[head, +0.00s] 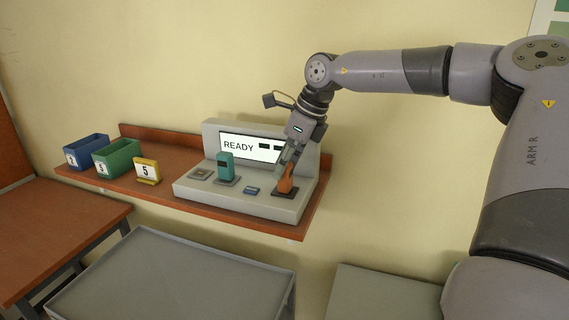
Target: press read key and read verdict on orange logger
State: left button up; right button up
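The orange logger (286,181) stands on the right end of the light grey reader (240,202), which rests on a brown wall shelf. The reader's screen (238,147) shows "READY" and dark blocks, partly hidden by my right gripper. My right gripper (289,165) points down at the orange logger, its fingers at the logger's top. I cannot tell whether the fingers grip it or only touch it. A small blue piece (252,190), perhaps a key, lies left of the logger on the reader. My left gripper is not in view.
A teal logger (225,167) and a small grey pad (201,174) are on the reader's left part. A blue bin (87,151), a green bin (117,158) and a yellow "5" holder (147,171) stand further left. Grey surfaces (170,280) lie below the shelf.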

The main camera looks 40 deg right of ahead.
jog(key=o, duration=0.5)
jog(key=shift+r, duration=0.1)
jog(key=v, duration=1.2)
jog(key=shift+d, duration=0.1)
